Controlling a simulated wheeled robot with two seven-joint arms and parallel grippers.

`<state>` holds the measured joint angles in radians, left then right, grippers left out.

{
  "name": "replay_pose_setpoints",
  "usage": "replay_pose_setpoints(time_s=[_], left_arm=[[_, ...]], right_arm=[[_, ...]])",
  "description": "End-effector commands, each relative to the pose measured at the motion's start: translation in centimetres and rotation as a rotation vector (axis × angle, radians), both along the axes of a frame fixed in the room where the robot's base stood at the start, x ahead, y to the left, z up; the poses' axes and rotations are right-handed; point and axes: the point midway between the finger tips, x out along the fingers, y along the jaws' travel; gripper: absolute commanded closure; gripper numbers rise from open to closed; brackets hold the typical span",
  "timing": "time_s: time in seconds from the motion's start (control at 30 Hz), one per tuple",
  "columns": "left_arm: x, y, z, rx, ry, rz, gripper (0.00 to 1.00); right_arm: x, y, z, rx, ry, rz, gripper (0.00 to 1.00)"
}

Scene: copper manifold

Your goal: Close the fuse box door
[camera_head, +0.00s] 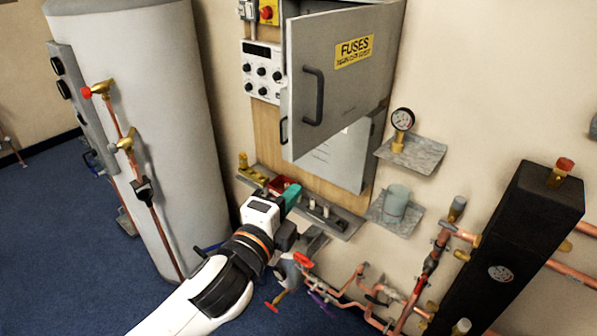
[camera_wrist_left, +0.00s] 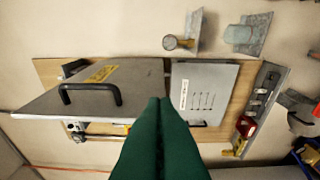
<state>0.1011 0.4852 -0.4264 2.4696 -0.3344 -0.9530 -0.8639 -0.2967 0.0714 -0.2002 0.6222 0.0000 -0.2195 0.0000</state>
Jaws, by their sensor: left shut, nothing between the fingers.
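The fuse box door (camera_head: 350,85) is a grey panel with a yellow FUSES label and a black handle (camera_head: 313,97). It stands open, swung out from the wall board. In the left wrist view the door (camera_wrist_left: 130,90) is on the left, with its handle (camera_wrist_left: 90,93). My left gripper (camera_head: 292,194) has green fingers. It is below the door, in front of a narrow shelf, and apart from the door. In the left wrist view its fingers (camera_wrist_left: 160,102) are together and empty. My right gripper is in neither view.
A second grey panel (camera_head: 343,158) sits lower on the board. A small shelf with a gauge (camera_head: 403,119) and one with a grey cup (camera_head: 396,203) are to the right. Copper pipes (camera_head: 345,290) run below. A large grey tank (camera_head: 150,130) stands left.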

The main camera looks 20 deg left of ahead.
Motion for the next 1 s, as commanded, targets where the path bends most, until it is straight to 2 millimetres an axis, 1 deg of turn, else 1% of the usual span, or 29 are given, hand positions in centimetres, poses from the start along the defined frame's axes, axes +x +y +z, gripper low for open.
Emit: replay_pose_setpoints(time_s=[0.03, 0.1, 0.3, 0.5, 0.53, 0.57, 0.87, 1.0], left_arm=[[0.3, 0.0, -0.7, -0.005, -0.007, 0.001, 1.00], [0.7, 0.0, -0.7, -0.006, -0.009, 0.003, 1.00], [1.3, -0.2, -0.7, -0.005, -0.005, -0.002, 1.00], [1.3, -0.6, -0.6, 0.009, -0.003, -0.016, 1.00], [2.2, -0.6, 0.1, 0.008, 0.005, -0.013, 1.00], [2.9, -0.7, 0.2, 0.008, 0.007, -0.013, 1.00], [8.9, -1.6, 0.2, 0.007, 0.006, -0.013, 1.00], [9.7, 0.5, 0.1, 0.011, 0.007, -0.011, 1.00]], right_arm=[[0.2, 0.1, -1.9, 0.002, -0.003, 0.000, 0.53], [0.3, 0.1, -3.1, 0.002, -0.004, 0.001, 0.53], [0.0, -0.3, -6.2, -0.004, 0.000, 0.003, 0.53], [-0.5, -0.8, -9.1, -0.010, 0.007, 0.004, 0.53], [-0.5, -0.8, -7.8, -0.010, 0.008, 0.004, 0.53], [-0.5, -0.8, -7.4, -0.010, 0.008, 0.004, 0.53], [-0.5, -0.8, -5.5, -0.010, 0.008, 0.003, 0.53], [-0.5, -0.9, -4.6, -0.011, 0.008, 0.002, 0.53]])
